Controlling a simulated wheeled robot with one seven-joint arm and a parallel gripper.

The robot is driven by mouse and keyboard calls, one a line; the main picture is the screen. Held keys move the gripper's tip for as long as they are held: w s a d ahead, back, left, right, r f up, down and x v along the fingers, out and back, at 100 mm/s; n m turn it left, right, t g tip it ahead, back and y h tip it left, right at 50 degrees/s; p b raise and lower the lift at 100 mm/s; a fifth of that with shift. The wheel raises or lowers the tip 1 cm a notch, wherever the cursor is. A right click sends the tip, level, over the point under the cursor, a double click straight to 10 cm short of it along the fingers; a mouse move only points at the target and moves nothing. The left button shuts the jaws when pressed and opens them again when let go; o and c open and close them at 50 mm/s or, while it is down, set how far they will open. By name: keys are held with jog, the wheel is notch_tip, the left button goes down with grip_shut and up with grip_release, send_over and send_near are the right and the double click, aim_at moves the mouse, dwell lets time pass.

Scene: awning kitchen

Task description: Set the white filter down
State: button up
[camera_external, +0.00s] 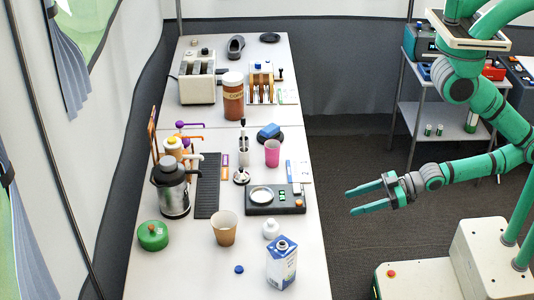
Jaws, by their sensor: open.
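My gripper (350,202) is open and empty, with two green fingers pointing left. It appears in the air to the right of the long white table (205,270), over the dark floor. I cannot pick out the white filter for sure. A small white rounded object (271,230) stands on the table in front of the dark scale (262,209), but I cannot tell whether it is the filter. The scale carries a round pale dish (262,195). No white item shows between my fingers.
A paper cup (224,231), a blue-and-white carton (281,266) and a green lidded container (153,236) crowd the near table. A metal kettle (173,195) and a pink cup (272,153) stand farther back. A grey shelf cart (399,102) stands at the right. The table's front left is clear.

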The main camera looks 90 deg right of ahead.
jog(key=s+d+r+t, duration=0.1)
jog(key=s+d+r, duration=0.3)
jog(key=s, duration=0.4)
jog(key=shift+s+d+r+h, duration=0.15)
jog(key=shift+d+r+h, duration=0.15)
jog(key=shift+d+h, duration=0.15)
dwell(0.7)
